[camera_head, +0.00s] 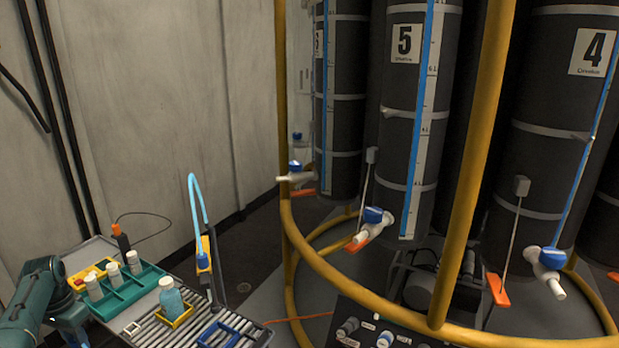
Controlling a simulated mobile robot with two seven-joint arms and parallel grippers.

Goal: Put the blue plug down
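I cannot clearly make out a loose blue plug. A dark panel (372,322) at the bottom edge holds several small capped fittings; one of them, a bluish-white fitting (385,340), may be a plug, but it is too small to tell. My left arm enters at the lower left, but I see no gripper fingers on it. My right arm and its gripper do not show. What either gripper holds is hidden.
A slatted tray (193,327) carries a blue bottle (170,298) in a yellow holder and an empty blue frame (232,338). A green rack (126,290) holds white-capped bottles. A yellow rail (385,306) surrounds tall dark cylinders (407,130) with blue-handled valves.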

